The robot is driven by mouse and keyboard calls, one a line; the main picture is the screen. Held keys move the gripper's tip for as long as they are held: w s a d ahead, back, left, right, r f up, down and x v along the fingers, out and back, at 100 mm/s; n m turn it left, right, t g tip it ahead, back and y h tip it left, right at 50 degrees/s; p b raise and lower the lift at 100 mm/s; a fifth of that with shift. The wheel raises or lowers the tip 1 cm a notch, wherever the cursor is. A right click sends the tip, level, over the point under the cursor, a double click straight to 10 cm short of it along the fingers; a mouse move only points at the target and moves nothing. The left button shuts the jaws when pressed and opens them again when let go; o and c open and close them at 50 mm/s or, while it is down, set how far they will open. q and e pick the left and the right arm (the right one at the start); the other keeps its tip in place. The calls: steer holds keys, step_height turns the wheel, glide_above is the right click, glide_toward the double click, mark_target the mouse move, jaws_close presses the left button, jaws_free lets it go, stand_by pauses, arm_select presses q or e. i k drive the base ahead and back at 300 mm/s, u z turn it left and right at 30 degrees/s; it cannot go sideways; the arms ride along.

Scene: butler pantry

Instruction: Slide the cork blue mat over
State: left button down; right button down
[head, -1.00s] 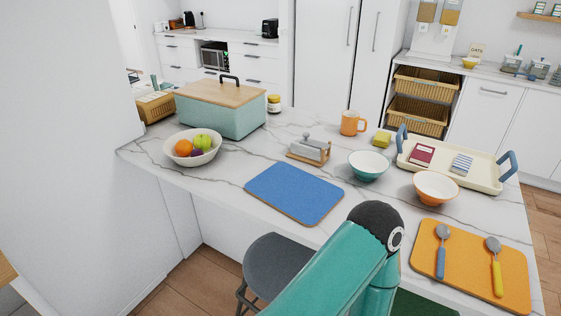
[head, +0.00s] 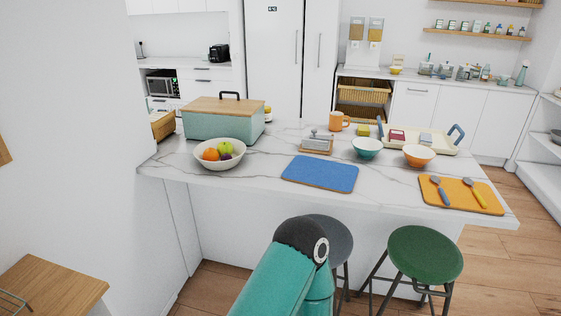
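The blue mat (head: 320,174) with a cork-coloured edge lies flat on the white marble counter (head: 235,181), close to its front edge. Nothing stands on it. One teal arm link of mine rises at the bottom centre, in front of the counter and below the mat, apart from it. Neither gripper shows in the head view, so I cannot see what they hold.
A fruit bowl (head: 219,154) stands left of the mat. A butter dish (head: 317,143) and a teal bowl (head: 367,148) stand behind it. An orange mat (head: 480,199) with two spoons lies to the right. A green stool (head: 425,253) and a grey stool (head: 331,231) stand before the counter.

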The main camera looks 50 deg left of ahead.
mark_target(335, 176)
steer(key=u, duration=0.2)
steer(key=k, duration=0.3)
steer(key=u, duration=0.5)
steer(key=i, duration=0.85)
steer(key=u, duration=0.05)
